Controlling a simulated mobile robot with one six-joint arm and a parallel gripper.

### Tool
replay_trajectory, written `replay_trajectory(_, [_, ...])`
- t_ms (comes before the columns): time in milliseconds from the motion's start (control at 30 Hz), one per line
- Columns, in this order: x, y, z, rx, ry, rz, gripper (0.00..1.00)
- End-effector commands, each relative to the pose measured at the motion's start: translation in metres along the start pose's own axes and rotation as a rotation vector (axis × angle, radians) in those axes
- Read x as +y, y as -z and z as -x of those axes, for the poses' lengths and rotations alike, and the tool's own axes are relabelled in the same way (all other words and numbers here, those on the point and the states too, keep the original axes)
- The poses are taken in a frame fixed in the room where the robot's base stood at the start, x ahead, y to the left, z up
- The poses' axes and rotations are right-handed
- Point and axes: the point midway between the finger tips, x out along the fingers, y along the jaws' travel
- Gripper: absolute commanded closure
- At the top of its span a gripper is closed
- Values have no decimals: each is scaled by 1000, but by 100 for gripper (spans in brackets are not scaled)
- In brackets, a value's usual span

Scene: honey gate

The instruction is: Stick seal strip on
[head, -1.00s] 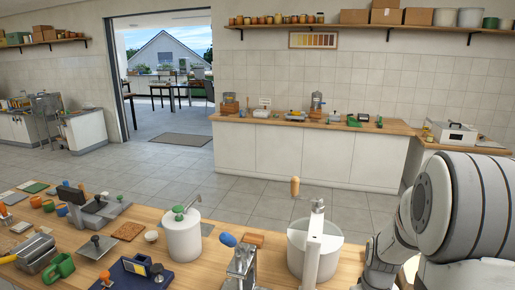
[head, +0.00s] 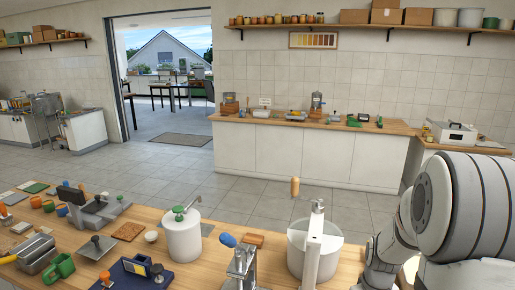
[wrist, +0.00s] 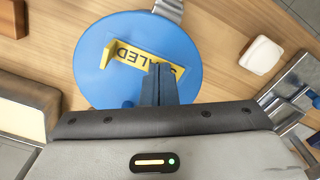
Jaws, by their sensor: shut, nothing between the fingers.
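In the wrist view a yellow seal strip (wrist: 128,53) with dark lettering ending in "ALED" lies on a round blue lid (wrist: 92,75). A narrow yellow piece at the strip's left end looks raised or folded. My gripper (wrist: 160,70) is shut and empty, its dark fingertips over the middle of the strip, hiding part of the lettering. I cannot tell whether the fingertips touch the strip. In the head view my arm shows at the right edge, but my gripper and the blue lid are out of sight.
On the wooden bench in the wrist view, a white block (wrist: 261,55) and metal device (wrist: 300,90) stand right of the lid, and a brown block (wrist: 12,18) at left. In the head view a white pot (head: 184,238) and a lever press (head: 242,265) stand on the bench.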

Motion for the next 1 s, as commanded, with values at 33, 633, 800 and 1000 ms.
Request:
replay_trajectory(33, [0,0,6,1,-1,0,100])
replay_trajectory(633, [0,0,55,2,-1,0,100])
replay_trajectory(800, [0,0,59,2,-1,-1,100])
replay_trajectory(1000, [0,0,58,2,-2,-1,100])
